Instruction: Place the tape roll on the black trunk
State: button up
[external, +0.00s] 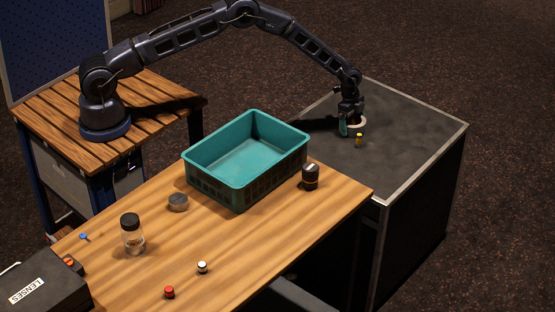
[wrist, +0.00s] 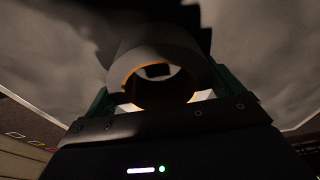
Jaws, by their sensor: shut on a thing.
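The black trunk (external: 425,128) has a dark top with a pale metal rim and stands at the right in the external view.
The trunk's right side is clear.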

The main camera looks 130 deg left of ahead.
jog(key=o, duration=0.9)
jog(key=shift+f, duration=0.1)
jog(key=r, duration=0.4)
jog(key=s+r, duration=0.1)
jog(key=r, duration=0.7)
jog(key=shift+s+r, duration=0.15)
jog(key=shift+s, duration=0.25)
